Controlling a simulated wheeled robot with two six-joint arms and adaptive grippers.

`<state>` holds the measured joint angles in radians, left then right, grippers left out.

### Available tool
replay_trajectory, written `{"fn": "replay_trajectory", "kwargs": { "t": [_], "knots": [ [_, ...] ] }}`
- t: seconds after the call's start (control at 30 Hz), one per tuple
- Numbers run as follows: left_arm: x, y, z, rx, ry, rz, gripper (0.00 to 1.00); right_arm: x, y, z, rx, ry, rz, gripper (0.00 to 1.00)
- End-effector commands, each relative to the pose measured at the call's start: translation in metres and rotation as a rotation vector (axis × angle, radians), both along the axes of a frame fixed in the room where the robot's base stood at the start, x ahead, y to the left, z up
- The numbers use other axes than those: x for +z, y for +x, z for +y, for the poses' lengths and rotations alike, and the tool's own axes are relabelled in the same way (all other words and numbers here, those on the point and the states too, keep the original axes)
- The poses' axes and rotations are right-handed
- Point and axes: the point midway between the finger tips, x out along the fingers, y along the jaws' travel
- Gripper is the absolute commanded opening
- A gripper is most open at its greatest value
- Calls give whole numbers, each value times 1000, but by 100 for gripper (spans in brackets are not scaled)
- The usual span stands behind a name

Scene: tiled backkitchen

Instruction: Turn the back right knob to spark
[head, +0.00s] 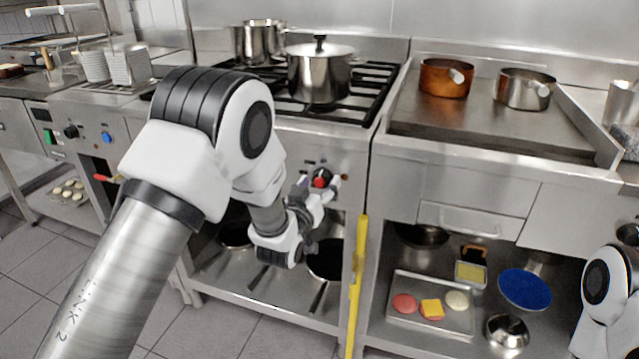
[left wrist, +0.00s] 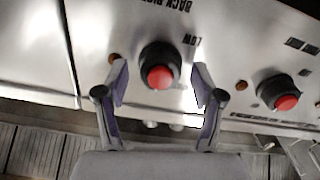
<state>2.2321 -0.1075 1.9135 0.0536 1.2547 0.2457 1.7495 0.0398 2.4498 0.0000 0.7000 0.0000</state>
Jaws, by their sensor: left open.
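The back right knob (left wrist: 160,68) has a black base and a red cap and sits on the steel stove front. The label beside it appears upside down in the left wrist view and reads "BACK RI…", partly cut off, with "LOW" nearby. In the head view the red cap of the knob (head: 320,181) shows between my fingers. My left gripper (left wrist: 159,82) is open, with one finger on each side of the knob. Gaps show between the fingers and the knob in the left wrist view. My right gripper is not in view.
A second red-capped knob (left wrist: 280,93) sits to the right in the left wrist view. A lidded pot (head: 318,78) stands on the burners above. A yellow vertical bar (head: 357,285) stands right of the knob panel. A copper pot (head: 446,78) is on the right-hand counter.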

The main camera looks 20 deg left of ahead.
Motion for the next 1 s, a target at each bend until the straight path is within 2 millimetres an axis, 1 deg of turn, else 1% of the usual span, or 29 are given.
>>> {"fn": "replay_trajectory", "kwargs": {
  "t": [0.1, 0.27, 0.3, 0.37, 0.4, 0.47, 0.77, 1.0],
  "knots": [
    [0, 7, 0, 0, 0, 1, 68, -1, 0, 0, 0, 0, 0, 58],
    [-1, 7, 0, 0, 0, 2, 68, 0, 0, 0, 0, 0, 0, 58],
    [-1, 7, 0, 0, 0, 2, 64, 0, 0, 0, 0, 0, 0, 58],
    [0, 7, 0, 0, 0, 2, 43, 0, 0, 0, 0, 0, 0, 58],
    [-1, 7, 0, 1, 0, 2, 29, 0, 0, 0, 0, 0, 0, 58],
    [0, 7, 0, 1, 0, 2, 8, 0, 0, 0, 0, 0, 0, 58],
    [0, 7, 0, 1, -12, 3, 8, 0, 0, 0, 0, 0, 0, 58],
    [0, 7, 0, 0, -93, 5, 8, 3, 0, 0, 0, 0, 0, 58]
  ]
}}
